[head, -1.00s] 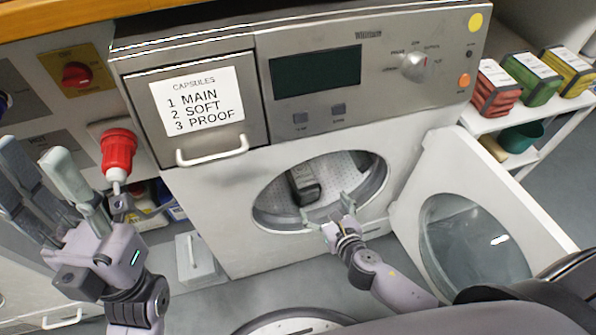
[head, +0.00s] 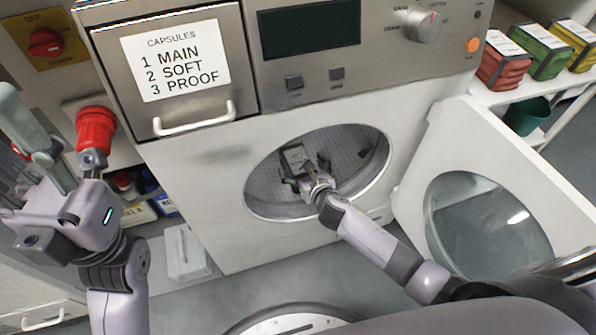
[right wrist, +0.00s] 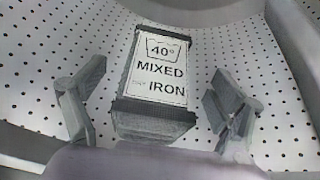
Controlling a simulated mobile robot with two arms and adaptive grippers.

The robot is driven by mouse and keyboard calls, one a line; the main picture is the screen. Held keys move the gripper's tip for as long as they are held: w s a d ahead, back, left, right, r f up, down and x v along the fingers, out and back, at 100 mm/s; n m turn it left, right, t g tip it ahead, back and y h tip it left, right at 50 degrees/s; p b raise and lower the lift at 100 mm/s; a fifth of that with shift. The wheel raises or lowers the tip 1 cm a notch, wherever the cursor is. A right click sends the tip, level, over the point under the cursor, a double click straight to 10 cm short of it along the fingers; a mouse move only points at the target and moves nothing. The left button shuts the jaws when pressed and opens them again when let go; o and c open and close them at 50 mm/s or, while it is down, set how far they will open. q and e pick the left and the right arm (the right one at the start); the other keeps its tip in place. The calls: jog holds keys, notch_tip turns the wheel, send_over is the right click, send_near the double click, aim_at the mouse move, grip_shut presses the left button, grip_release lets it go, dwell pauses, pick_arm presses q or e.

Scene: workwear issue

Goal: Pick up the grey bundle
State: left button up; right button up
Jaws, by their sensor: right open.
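The grey bundle (head: 296,157) lies inside the washing machine's drum (head: 352,180), seen through the round door opening. In the right wrist view the bundle (right wrist: 157,75) has a white label reading "40° MIXED IRON" and dark grey ends. My right gripper (head: 305,172) reaches through the opening. In the right wrist view its fingers (right wrist: 158,100) are open, one on each side of the bundle's near end, with gaps to it. My left gripper (head: 22,130) is raised at the far left with its fingers apart, beside a red-topped fitting, and holds nothing I can see.
The machine's round door (head: 490,215) stands open at the right. The capsule drawer (head: 175,75) is shut above. A shelf at the right holds red (head: 503,65), green (head: 542,52) and yellow (head: 575,45) bundles.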

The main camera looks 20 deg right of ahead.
jog(key=shift+x, duration=1)
jog(key=c, duration=1.5)
